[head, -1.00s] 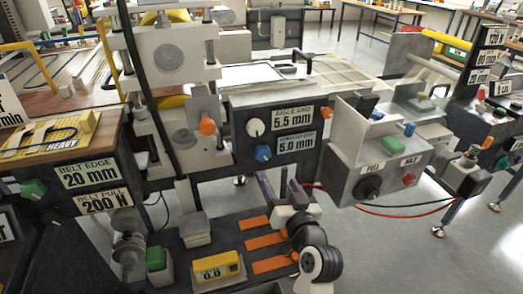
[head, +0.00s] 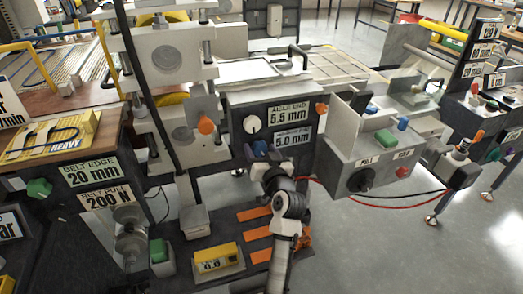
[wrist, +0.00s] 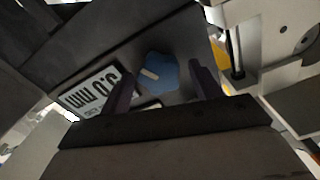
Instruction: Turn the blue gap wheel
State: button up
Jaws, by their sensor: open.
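The blue gap wheel (wrist: 160,73) is a lobed knob with a white pointer mark on the dark panel face. In the wrist view it sits between the two purple fingers of my gripper (wrist: 164,72), which is open with a gap on both sides of the wheel. In the head view the blue wheel (head: 260,146) is partly hidden by my gripper (head: 258,159), which has come up to it from below. A 5.0 mm label (head: 294,140) is beside the wheel; it also shows in the wrist view (wrist: 92,93).
A white knob (head: 252,123) is just above the blue wheel, beside the AISLE END 5.5 mm label (head: 291,117).

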jog(key=shift+c, duration=0.3)
jog(key=c, duration=0.9)
jog(key=m, duration=0.2)
jog(key=shift+m+p, duration=0.7)
jog(key=shift+m, duration=0.8)
jog(key=o, duration=1)
jog(key=shift+c, duration=0.2)
jog(key=b+v, duration=0.3)
jog(key=v, duration=1.1)
